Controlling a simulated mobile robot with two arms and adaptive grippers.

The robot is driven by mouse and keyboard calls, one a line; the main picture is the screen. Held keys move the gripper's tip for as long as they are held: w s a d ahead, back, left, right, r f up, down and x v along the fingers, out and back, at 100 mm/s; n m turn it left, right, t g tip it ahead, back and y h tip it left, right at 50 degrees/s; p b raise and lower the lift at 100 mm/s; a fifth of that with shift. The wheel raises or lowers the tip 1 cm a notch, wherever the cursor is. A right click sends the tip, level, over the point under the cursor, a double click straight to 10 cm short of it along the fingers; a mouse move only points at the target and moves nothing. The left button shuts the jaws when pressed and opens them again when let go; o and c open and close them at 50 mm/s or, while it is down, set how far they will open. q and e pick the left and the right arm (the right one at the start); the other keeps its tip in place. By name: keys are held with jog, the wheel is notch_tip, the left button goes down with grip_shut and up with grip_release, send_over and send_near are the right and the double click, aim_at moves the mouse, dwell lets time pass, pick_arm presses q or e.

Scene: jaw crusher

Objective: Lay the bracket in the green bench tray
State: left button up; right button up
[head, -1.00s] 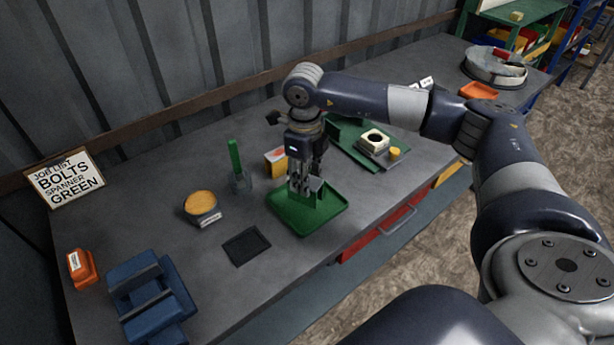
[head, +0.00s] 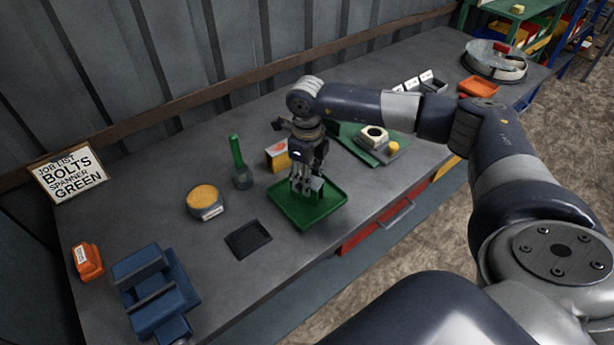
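The green bench tray (head: 328,207) lies on the grey bench near its front edge. My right gripper (head: 306,190) points down over the tray's back left part, with its fingertips low, close to the tray floor. A small grey piece (head: 318,184) shows at the fingers. It may be the bracket, but it is too small and covered to be sure. I cannot tell whether the fingers are shut on it or open around it. My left gripper is not in view.
A black mat (head: 248,239) and a blue vise (head: 150,290) lie nearer. A green plate (head: 358,145) with parts lies behind right.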

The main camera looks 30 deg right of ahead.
jog(key=shift+o, duration=0.9)
jog(key=shift+r, duration=0.2)
notch_tip(320, 180, up, 12)
jog(key=b, duration=0.2)
